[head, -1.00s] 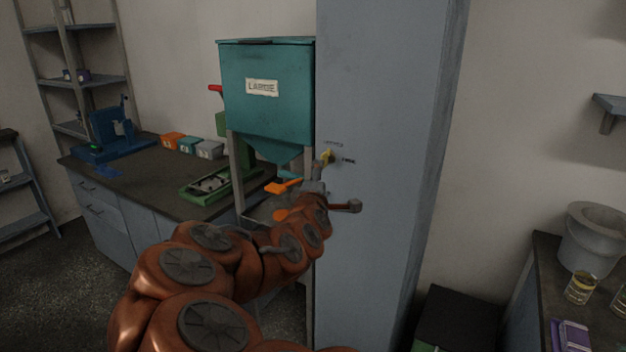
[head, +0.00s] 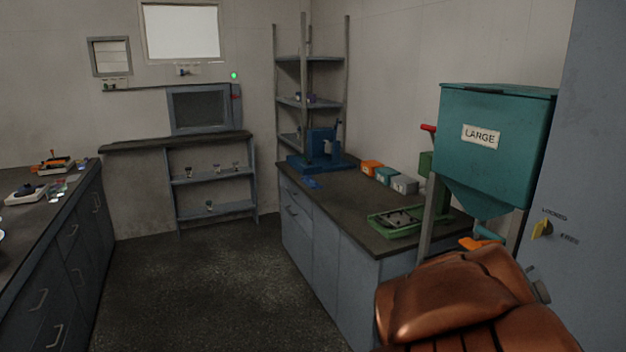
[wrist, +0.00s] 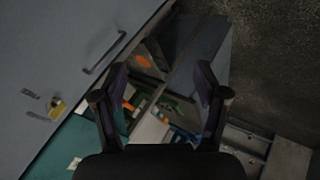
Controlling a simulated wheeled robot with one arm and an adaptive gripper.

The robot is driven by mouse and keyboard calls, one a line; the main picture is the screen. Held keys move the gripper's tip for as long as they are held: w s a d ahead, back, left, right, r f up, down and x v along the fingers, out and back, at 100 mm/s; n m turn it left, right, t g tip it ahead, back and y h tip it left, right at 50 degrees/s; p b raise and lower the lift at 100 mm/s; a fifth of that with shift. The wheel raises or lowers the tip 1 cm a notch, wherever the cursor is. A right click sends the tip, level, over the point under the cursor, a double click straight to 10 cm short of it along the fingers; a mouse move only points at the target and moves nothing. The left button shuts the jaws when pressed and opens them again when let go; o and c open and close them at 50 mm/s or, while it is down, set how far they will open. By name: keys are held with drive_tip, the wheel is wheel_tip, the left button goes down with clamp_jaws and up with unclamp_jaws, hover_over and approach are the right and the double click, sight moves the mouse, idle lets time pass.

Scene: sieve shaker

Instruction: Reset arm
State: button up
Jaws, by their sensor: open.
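My gripper (wrist: 162,98) shows in the wrist view with its two fingers spread apart and nothing between them. In that view it hangs in front of the grey-blue cabinet and the bench area, touching nothing that I can see. In the head view my folded copper-coloured arm fills the lower right, and the gripper itself is not visible there. The teal hopper labelled LARGE (head: 494,140) stands just behind my arm. A yellow knob (head: 541,229) sits on the grey-blue cabinet (head: 580,180) at the right; the knob also shows in the wrist view (wrist: 56,109).
A dark-topped bench (head: 345,205) holds a green tray (head: 400,221), small coloured boxes (head: 386,175) and a blue device (head: 320,148). Another counter (head: 60,215) runs along the left. The floor (head: 200,290) between them is clear. Shelves (head: 215,175) stand at the back.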

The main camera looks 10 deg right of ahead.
drive_tip(key=s+a+g+y, duration=0.6)
drive_tip(key=s+a, duration=1.4)
drive_tip(key=s, duration=0.1)
drive_tip(key=shift+s+a+m+g+y+p, duration=0.3)
drive_tip(key=shift+s+g+p, duration=0.1)
drive_tip(key=shift+f, duration=0.1)
